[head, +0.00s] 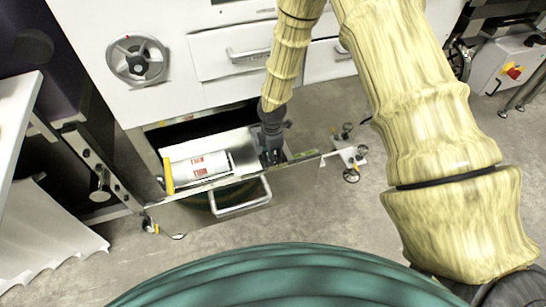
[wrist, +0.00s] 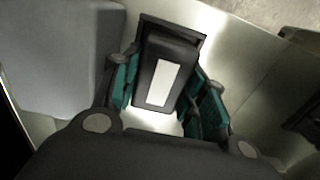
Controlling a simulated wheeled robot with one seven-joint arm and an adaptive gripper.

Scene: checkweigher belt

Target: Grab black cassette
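The black cassette (wrist: 167,75) with a white label on its face is in the middle of the wrist view, inside the drawer. My gripper (wrist: 165,100) is open, with its teal-padded fingers on the left and right of the cassette. A narrow gap seems to show between the pads and the cassette; contact is not clear. In the head view my gripper (head: 272,155) reaches down into the right part of the pulled-out drawer (head: 190,212). There the gripper and arm largely hide the cassette.
A white cylinder with red labels (head: 197,168) lies in the drawer left of my gripper. A pale grey shape (wrist: 65,60) fills the left of the wrist view. The drawer's front handle (head: 240,205) and side walls are close. White cabinet drawers (head: 230,50) stand behind.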

